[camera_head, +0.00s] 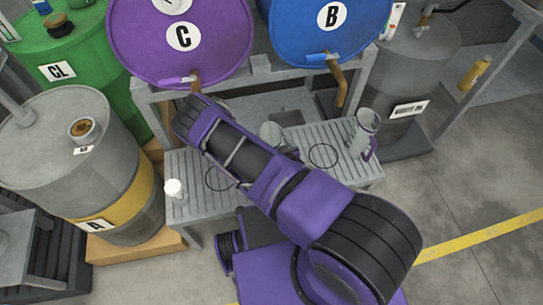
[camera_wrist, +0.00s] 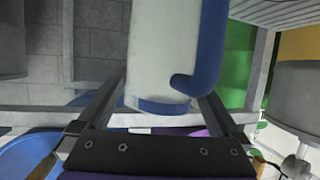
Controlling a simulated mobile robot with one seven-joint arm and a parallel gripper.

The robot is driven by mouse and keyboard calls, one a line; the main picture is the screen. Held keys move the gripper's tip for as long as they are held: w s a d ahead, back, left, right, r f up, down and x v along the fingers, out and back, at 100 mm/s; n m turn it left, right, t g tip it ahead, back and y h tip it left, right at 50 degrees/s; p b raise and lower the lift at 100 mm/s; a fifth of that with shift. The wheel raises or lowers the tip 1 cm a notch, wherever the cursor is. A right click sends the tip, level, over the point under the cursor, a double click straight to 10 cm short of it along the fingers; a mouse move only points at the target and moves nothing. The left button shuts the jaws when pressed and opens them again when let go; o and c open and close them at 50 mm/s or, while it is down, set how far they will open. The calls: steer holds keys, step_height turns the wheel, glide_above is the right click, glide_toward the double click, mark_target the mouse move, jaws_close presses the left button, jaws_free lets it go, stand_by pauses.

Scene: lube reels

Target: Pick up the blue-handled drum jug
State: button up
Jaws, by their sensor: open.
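In the wrist view, a pale grey-white jug (camera_wrist: 160,55) with a thick blue handle (camera_wrist: 212,50) and a blue band at its near end fills the upper middle. My gripper (camera_wrist: 160,92) is open, with one finger on each side of the jug's body. Whether the fingers touch it I cannot tell. In the head view my purple arm crosses the bench and hides the gripper. A grey jug-like vessel (camera_head: 270,134) shows partly beside the arm there; its handle is hidden.
A second grey jug (camera_head: 365,128) with a purple handle stands at the right of the slatted bench (camera_head: 345,172). A small white container (camera_head: 174,189) stands at its left edge. Purple drum C (camera_head: 215,60) and blue drum B (camera_head: 300,25), with taps, lie above the bench.

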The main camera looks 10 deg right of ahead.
steer(key=shift+x, duration=1.05)
jaws_close()
